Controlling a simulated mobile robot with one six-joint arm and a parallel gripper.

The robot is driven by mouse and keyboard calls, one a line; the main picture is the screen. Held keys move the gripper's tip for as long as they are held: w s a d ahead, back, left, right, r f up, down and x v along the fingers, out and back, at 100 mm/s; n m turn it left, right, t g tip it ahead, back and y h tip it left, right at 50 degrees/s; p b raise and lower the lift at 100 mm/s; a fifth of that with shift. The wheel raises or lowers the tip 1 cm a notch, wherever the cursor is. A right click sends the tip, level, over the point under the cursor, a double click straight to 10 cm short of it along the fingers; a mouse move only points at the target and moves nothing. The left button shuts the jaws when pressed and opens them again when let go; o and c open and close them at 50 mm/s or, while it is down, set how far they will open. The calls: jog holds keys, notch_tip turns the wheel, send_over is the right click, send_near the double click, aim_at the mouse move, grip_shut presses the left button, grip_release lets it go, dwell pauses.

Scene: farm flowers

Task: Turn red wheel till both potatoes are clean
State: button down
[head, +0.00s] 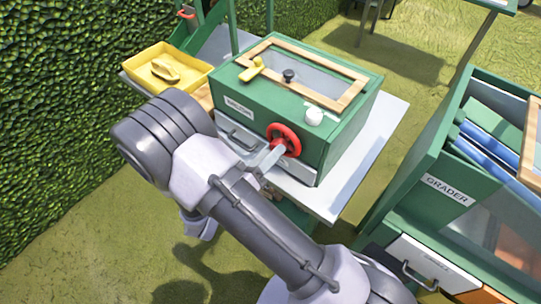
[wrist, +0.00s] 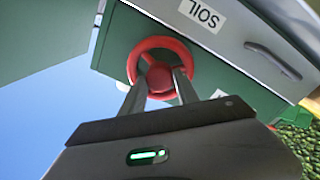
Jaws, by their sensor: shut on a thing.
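The red wheel (head: 284,140) is mounted on the front of the green washer box (head: 240,108). My gripper (head: 276,152) reaches the wheel from the front. In the wrist view, my gripper (wrist: 160,88) has its two fingers on either side of the hub of the red wheel (wrist: 160,45), shut on it. The box's top has a wood-framed clear window (head: 315,78) with a yellow handle and a dark knob. No potatoes can be made out through it.
A yellow tray (head: 150,83) with a yellow brush-like item stands left of the box. A grey drawer marked SOIL (wrist: 220,25) is beside the wheel. The green grader (head: 420,170) stands at right.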

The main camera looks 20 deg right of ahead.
jog(key=shift+m, duration=0.4)
jog(key=c, duration=0.9)
grip_release()
jog(key=p+v, duration=0.3)
jog(key=v, duration=1.4)
jog(key=shift+a, duration=0.2)
jog(key=shift+s, duration=0.1)
